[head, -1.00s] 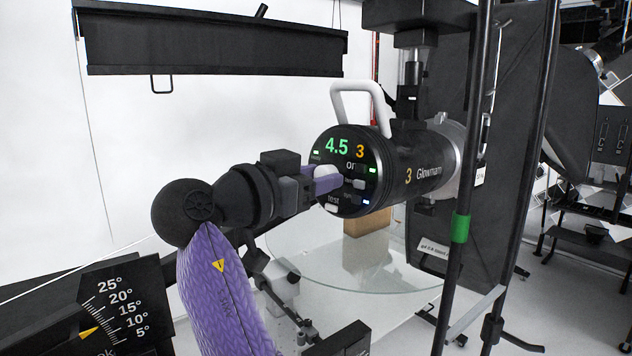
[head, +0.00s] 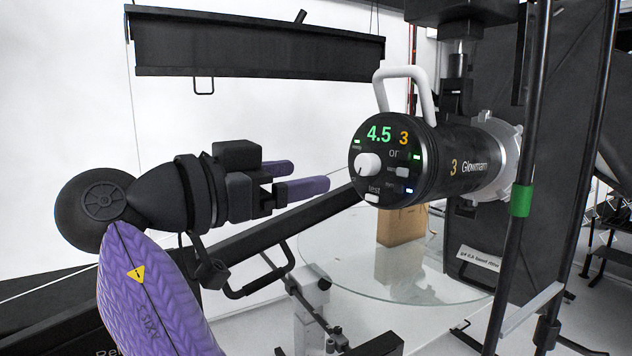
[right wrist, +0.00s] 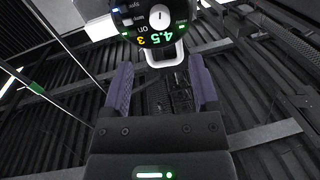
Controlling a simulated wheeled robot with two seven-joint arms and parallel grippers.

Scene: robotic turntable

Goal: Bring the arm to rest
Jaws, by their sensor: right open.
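My right gripper (head: 304,178), with purple fingers, is open and empty in the head view. It points right toward the back panel of a black studio light (head: 462,165), with a clear gap between them. The panel shows a green 4.5, a yellow 3, a white knob (head: 368,164) and small buttons. In the right wrist view the open gripper (right wrist: 161,85) has nothing between its fingers, and the light's panel (right wrist: 150,22) shows upside down beyond them. My left gripper is not in view.
A round glass turntable (head: 350,270) bears a brown box (head: 400,228) behind the gripper. A black pole (head: 535,150) with a green band stands at the right. A long black light bar (head: 255,45) hangs above. White backdrop lies behind.

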